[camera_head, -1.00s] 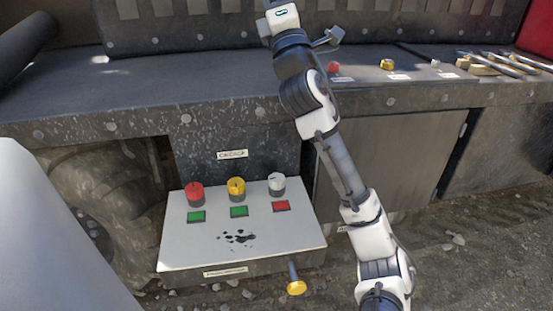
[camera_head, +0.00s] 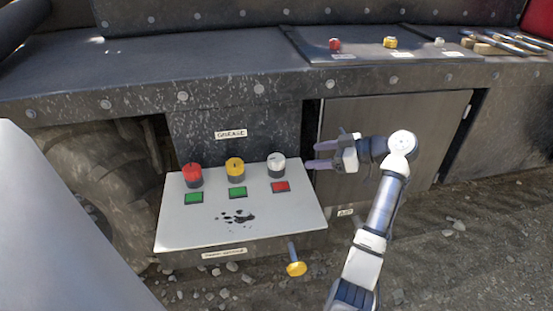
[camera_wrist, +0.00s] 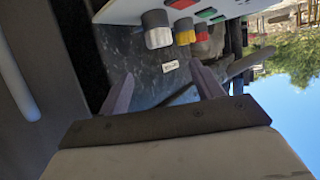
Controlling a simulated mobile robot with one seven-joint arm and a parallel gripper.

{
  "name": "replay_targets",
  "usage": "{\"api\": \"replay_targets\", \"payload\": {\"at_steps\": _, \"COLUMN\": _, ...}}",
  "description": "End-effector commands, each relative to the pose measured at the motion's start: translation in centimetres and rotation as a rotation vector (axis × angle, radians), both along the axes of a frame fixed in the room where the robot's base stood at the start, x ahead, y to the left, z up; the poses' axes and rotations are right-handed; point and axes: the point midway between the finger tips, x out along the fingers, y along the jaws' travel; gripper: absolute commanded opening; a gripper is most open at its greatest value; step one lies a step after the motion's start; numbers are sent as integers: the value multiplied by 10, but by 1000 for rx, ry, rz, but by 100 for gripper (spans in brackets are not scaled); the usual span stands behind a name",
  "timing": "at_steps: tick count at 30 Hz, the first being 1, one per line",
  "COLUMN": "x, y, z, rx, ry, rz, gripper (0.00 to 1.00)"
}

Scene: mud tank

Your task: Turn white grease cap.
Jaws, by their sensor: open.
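The white grease cap (camera_head: 276,161) sits upright on a dark base at the right end of a row of three caps on the grease panel (camera_head: 205,215). The yellow cap (camera_head: 235,165) and the red cap (camera_head: 192,174) stand to its left. My gripper (camera_head: 311,156) is open and empty. It is right of the white cap, with its fingers pointing left toward it and a gap between. In the wrist view the white cap (camera_wrist: 157,32) shows ahead, beyond the two fingertips and not between them.
Green and red squares (camera_head: 280,187) lie before the caps, beside a dark stain. A label reading GREASE (camera_head: 231,133) is on the wall behind. A yellow-ended lever (camera_head: 296,269) sticks out below. A second set of caps (camera_head: 390,43) and tools (camera_head: 500,42) are on the ledge above.

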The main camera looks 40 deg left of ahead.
Motion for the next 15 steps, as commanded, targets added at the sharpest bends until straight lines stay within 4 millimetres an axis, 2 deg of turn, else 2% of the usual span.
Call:
{"api": "replay_targets", "payload": {"at_steps": 5, "x": -8, "y": 23, "z": -8, "rx": -1, "ry": 1, "rz": 4, "gripper": 66}}
{"api": "replay_targets", "payload": {"at_steps": 15, "x": -26, "y": 87, "z": -34, "rx": -2, "ry": 1, "rz": 2, "gripper": 66}}
